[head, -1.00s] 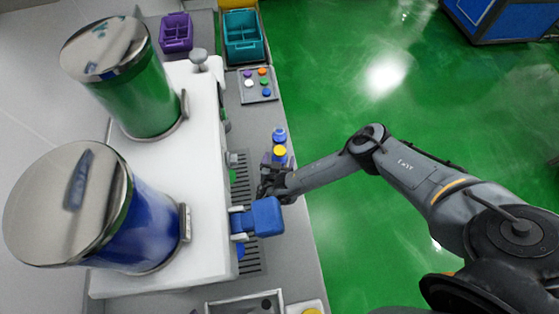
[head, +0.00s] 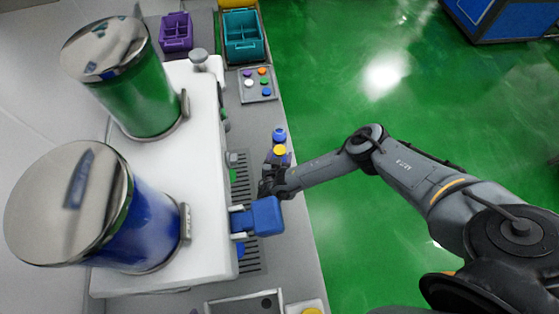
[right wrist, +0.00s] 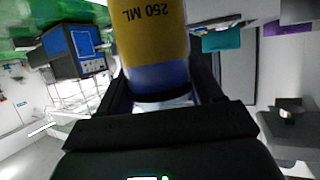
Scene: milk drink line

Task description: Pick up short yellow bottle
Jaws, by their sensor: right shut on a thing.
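The short yellow bottle shows its yellow cap (head: 280,150) in the head view, at the end of my right arm. In the right wrist view its yellow label (right wrist: 152,38), reading "250 ML" upside down, fills the top middle. Another bottle with a blue cap (head: 279,134) stands just behind the yellow-capped one. My left gripper is not in view.
A white dispenser with a green tank (head: 140,100) and a blue tank (head: 150,225) stands left of the gripper. A blue dispenser part (head: 262,216) is close in front. Caps lie on a grey tray (head: 258,85) behind. Purple (head: 177,34) and teal (head: 244,38) crates stand farther back.

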